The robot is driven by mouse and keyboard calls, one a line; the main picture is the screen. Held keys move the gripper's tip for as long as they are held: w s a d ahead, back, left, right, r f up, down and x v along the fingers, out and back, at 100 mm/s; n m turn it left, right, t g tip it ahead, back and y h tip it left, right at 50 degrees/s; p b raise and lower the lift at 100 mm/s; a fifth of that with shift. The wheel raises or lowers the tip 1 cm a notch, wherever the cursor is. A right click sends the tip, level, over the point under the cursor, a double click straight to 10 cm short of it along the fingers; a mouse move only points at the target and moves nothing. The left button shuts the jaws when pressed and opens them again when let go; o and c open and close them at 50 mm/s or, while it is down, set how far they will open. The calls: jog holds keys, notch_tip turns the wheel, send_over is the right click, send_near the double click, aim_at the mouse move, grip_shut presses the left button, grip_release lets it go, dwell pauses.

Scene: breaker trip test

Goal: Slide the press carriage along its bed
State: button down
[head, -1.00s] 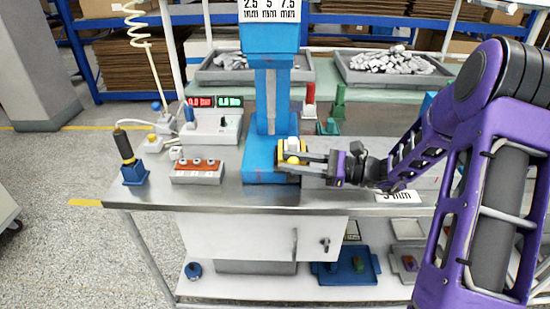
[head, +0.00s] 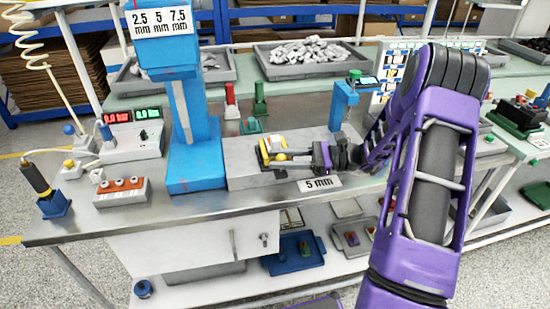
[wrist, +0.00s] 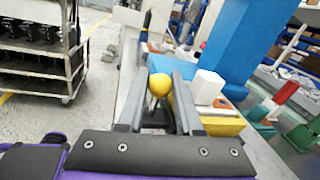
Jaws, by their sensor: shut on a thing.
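The press carriage (head: 269,152) is a small yellow and dark block bearing a white block and a yellow ball knob. It sits on the grey bed (head: 238,154), to the right of the blue press (head: 198,150) and apart from it. My gripper (head: 284,157) reaches in from the right and is shut on the carriage's knob. In the wrist view the yellow knob (wrist: 160,84) on its stem lies between my two fingers. The yellow carriage body (wrist: 222,126) and white block (wrist: 208,88) show beside the right finger.
A "5 mm" label (head: 319,184) is at the bed's front right. A small blue stand (head: 343,102) rises behind the bed's right part. Red (head: 231,101) and green (head: 259,100) posts stand behind the bed. The orange-topped box (head: 121,190) is left of the press.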

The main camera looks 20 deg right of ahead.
dwell(0.3)
jog(key=c, duration=0.6)
grip_release()
jog(key=v, duration=1.7)
jog(key=shift+s+d, duration=0.1)
jog(key=shift+d, duration=0.1)
